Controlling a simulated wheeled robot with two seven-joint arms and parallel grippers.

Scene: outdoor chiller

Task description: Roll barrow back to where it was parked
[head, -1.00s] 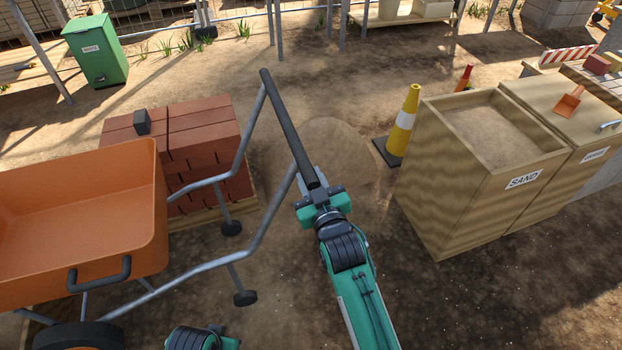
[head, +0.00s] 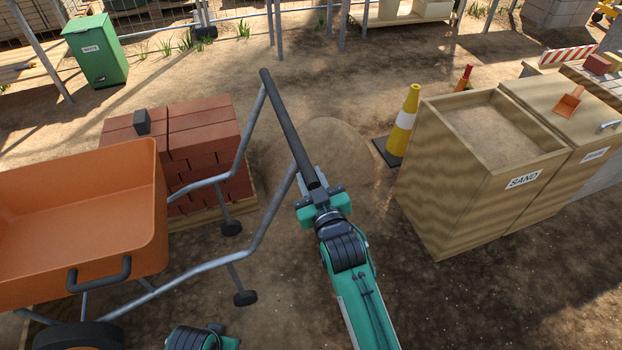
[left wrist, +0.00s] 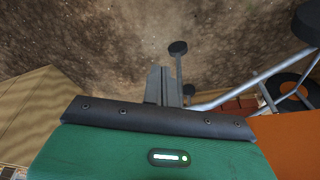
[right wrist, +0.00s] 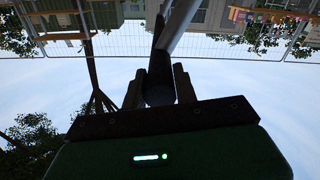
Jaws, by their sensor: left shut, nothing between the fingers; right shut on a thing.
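The barrow (head: 85,225) has an orange tub at the left of the head view, grey tube legs with dark feet, a wheel at the bottom left and a dark handle bar (head: 285,125). My right gripper (head: 318,190) is shut on the near end of that bar. The right wrist view shows the bar (right wrist: 160,75) between its fingers (right wrist: 158,90). My left gripper, partly seen at the bottom of the head view, is shut and empty; its fingers (left wrist: 162,85) show in the left wrist view, apart from the barrow's leg and foot (left wrist: 178,47).
A brick stack (head: 205,150) stands just behind the barrow's legs. A yellow and white cone (head: 403,125) and a wooden sand bin (head: 440,180) stand to the right. A green waste bin (head: 95,50) is at the back left.

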